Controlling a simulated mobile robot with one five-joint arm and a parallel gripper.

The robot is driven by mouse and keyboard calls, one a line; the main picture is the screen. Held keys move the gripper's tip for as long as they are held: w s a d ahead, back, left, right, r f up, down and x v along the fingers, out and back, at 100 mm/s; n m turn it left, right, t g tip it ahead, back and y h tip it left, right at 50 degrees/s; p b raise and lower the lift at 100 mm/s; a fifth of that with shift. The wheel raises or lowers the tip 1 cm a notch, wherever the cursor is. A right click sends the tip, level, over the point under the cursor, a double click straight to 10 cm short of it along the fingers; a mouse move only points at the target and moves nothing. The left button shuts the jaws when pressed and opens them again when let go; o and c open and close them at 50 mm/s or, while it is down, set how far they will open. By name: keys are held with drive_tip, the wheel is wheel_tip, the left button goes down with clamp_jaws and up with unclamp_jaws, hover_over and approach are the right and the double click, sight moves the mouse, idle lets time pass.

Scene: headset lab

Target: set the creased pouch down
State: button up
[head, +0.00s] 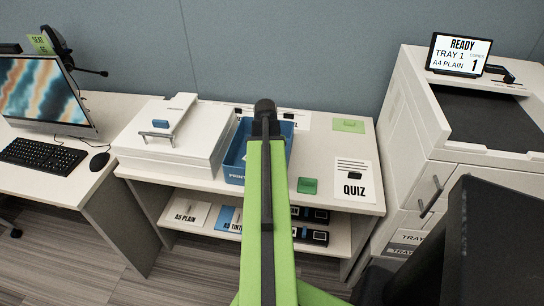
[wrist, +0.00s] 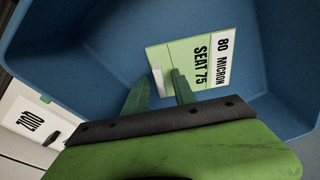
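A pale green pouch or card (wrist: 188,52) marked "80 MICRON SEAT 75" lies in the blue tray (wrist: 75,50) in the wrist view. A small whitish tab (wrist: 158,80) stands out from its lower edge. I cannot make out a crease on it. My gripper (wrist: 161,76) is over the tray, its two dark green fingers apart on either side of the tab, with gaps showing. In the head view the blue tray (head: 234,160) stands on the middle table, partly hidden by my arm, which also hides my gripper and the pouch.
Right of the tray are a green block (head: 308,185), a QUIZ sheet (head: 354,181) and a light green card (head: 348,125). A white machine (head: 170,150) stands close on the left. A printer (head: 470,130) is at the right. The shelf (head: 345,237) below holds paper packs.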

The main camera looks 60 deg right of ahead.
wheel_tip(320, 180, up, 12)
drive_tip(key=a+p, duration=0.1)
drive_tip(key=p, duration=1.1)
drive_tip(key=shift+a+r, duration=0.15)
drive_tip(key=shift+a, duration=0.25)
drive_tip(key=w+a+n, duration=0.8)
drive_tip(key=w+a, duration=1)
drive_tip(key=a, duration=0.2)
drive_tip(key=w+a+n, duration=0.2)
drive_tip(key=a+n, duration=0.1)
drive_tip(key=a, duration=0.7)
drive_tip(key=w+a+n+y, duration=0.1)
drive_tip(key=a+n, duration=0.3)
drive_tip(key=a, duration=0.7)
drive_tip(key=w+a+n, duration=0.3)
drive_tip(key=a+n, duration=0.1)
drive_tip(key=a, duration=0.7)
drive_tip(key=shift+w+a+f+y, duration=0.2)
drive_tip(key=shift+w+y, duration=0.05)
drive_tip(key=shift+y, duration=0.15)
